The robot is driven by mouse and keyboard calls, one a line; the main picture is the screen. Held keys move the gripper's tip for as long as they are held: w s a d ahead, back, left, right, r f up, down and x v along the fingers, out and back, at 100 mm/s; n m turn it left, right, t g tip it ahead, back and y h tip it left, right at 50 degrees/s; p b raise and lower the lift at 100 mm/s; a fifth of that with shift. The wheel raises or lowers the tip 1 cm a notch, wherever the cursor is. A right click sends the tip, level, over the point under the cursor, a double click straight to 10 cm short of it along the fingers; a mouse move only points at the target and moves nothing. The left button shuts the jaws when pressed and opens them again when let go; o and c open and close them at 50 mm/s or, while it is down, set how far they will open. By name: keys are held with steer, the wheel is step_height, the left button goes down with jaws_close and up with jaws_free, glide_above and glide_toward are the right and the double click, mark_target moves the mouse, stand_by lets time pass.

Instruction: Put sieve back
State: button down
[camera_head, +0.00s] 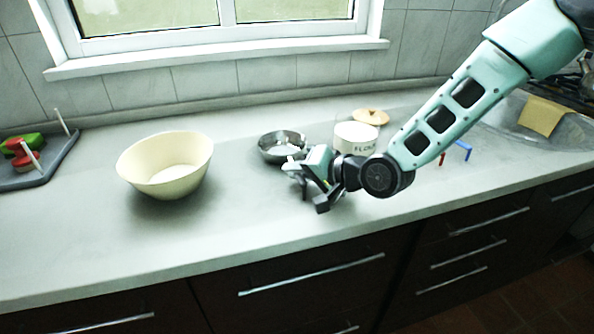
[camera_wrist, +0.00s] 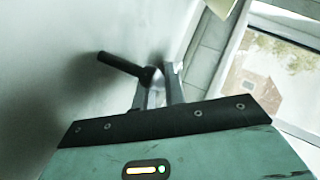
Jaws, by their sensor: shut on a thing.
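A round metal bowl-shaped thing (camera_head: 283,146), which looks like the sieve, is on the grey counter just behind and left of my gripper. Its mesh cannot be made out. My gripper (camera_head: 306,178) is low over the counter and shut. In the wrist view a dark rod-like handle (camera_wrist: 122,67) sticks out to the left from between the fingers (camera_wrist: 157,95). The fingers are closed on it. The gripper hides where the handle meets the metal bowl, so I cannot tell for sure that they are one piece.
A large cream bowl (camera_head: 165,165) stands to the left. A white flour canister (camera_head: 355,138) is close behind my arm, with a wooden lid (camera_head: 370,117) beyond it. A dark tray (camera_head: 40,165) with red and green items is far left. The front counter is clear.

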steer(key=shift+f, duration=0.1)
steer(key=c, duration=1.5)
jaws_free()
steer(key=shift+o, duration=0.2)
steer(key=v, duration=1.2)
steer(key=shift+a+p, duration=0.1)
steer(key=shift+p, duration=0.3)
steer(key=s+n+h, duration=0.1)
steer(key=s+f+n+g+h, duration=0.2)
steer(key=shift+s+a, duration=0.15)
steer(key=shift+s, duration=0.25)
steer(key=s+d+r+n+g+h, duration=0.2)
steer(key=s+n+g+h, duration=0.1)
steer(key=s, duration=0.7)
steer(key=s+d+r+n+g+h, duration=0.2)
steer(key=s+d+n+g+h, duration=0.1)
steer(key=s, duration=0.7)
steer(key=shift+s+d+n+h, duration=0.2)
steer(key=shift+n+h, duration=0.3)
steer(key=shift+h, duration=0.1)
